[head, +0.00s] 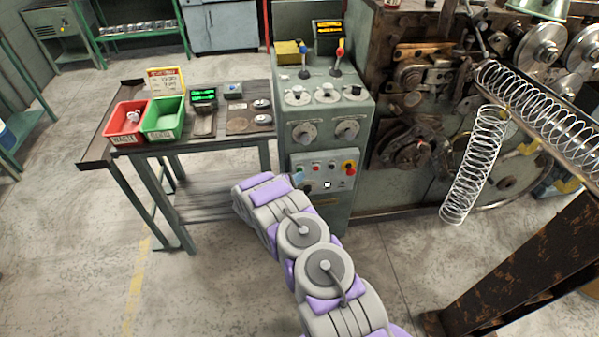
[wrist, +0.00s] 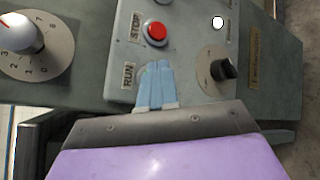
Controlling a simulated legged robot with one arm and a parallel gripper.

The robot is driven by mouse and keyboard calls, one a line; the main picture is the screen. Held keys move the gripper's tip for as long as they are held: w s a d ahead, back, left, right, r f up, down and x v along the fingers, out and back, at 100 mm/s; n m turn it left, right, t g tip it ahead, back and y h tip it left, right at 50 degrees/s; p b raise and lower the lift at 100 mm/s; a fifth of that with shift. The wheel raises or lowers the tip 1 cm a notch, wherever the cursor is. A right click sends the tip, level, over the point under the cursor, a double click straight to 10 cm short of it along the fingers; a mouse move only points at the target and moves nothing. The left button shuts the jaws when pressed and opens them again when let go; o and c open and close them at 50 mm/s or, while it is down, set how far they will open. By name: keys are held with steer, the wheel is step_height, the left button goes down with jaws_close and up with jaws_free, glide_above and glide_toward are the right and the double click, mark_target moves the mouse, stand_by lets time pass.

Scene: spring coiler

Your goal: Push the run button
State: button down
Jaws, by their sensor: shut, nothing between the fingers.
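The control panel (head: 334,163) is on the front of a grey-green cabinet, with my arm reaching up to its left side. My gripper (wrist: 155,78) has pale blue fingers, which are shut and empty, with their tips just beside the RUN label (wrist: 128,76) in the wrist view. The run button itself is hidden behind the fingers. I cannot tell whether the tips touch it. The red stop button (wrist: 156,32) sits beside the STOP label (wrist: 136,27), just beyond the fingertips. In the head view my gripper (head: 297,178) is small and partly merges with the panel edge.
A black selector knob (wrist: 222,69) and a white lamp (wrist: 217,22) are close to the fingers. A red emergency button on yellow (head: 349,167) is at the panel's right. A bench with red (head: 128,121) and green bins (head: 164,118) stands left. A coil spring (head: 473,165) hangs right.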

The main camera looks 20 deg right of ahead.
steer(key=shift+w+d, duration=0.1)
steer(key=shift+w, duration=0.25)
stand_by(0.6)
steer(key=shift+s, duration=0.15)
steer(key=shift+s+a, duration=0.2)
steer(key=shift+s, duration=0.4)
steer(key=s, duration=0.2)
steer(key=s+a+p, duration=0.1)
steer(key=s, duration=0.2)
steer(key=shift+a, duration=0.2)
stand_by(0.4)
steer(key=shift+w, duration=0.1)
stand_by(0.5)
